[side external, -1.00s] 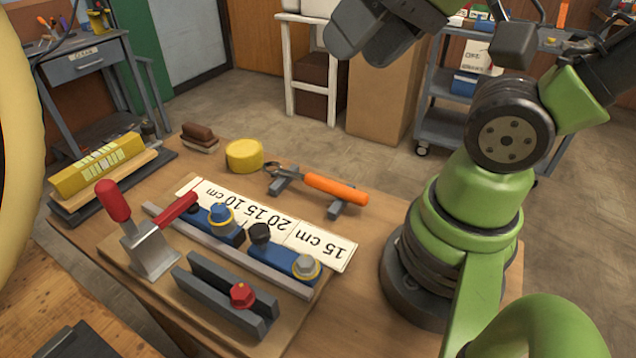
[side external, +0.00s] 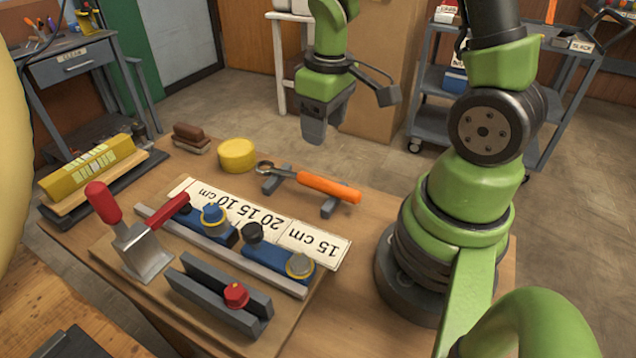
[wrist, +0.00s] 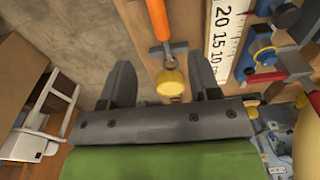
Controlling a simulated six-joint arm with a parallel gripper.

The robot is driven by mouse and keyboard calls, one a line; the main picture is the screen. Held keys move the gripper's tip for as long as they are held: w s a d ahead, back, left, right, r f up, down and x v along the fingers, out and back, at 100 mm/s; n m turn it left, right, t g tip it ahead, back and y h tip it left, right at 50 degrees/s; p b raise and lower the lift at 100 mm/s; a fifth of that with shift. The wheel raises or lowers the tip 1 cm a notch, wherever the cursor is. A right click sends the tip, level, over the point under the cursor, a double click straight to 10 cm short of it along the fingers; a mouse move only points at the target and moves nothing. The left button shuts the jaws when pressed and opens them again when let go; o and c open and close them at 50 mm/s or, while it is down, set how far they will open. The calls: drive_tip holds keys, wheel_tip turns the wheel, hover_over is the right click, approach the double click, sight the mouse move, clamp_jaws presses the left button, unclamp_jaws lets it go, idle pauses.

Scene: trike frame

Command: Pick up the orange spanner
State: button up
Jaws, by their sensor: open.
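The orange spanner (side external: 328,187) lies across two small grey rests (side external: 272,180) on the wooden bench, its metal ring end to the left in the side view. In the wrist view its orange handle (wrist: 157,18) runs up out of the picture at the top. My gripper (side external: 313,138) points down above and behind the spanner in the side view, apart from it. In the wrist view my gripper (wrist: 166,82) is open and empty, with the yellow round block (wrist: 170,83) showing between its fingers and the spanner farther up.
The yellow round block (side external: 237,155) and a brown brush (side external: 192,138) stand left of the spanner. A printed ruler sheet (side external: 335,250) lies in front of it. A fixture with a red-handled clamp (side external: 140,245) and blue blocks (side external: 268,262) fills the front of the bench.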

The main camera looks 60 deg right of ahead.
hover_over(325, 181)
drive_tip(key=shift+n+g, duration=0.3)
drive_tip(key=shift+g, duration=0.1)
drive_tip(key=f, duration=0.6)
drive_tip(key=shift+s+d+f, duration=0.2)
drive_tip(key=shift+f, duration=0.1)
drive_tip(key=shift+w+a+f, duration=0.1)
drive_tip(key=shift+f, duration=1.45)
drive_tip(key=shift+w+a+f, duration=0.1)
drive_tip(key=shift+f, duration=1.45)
clamp_jaws()
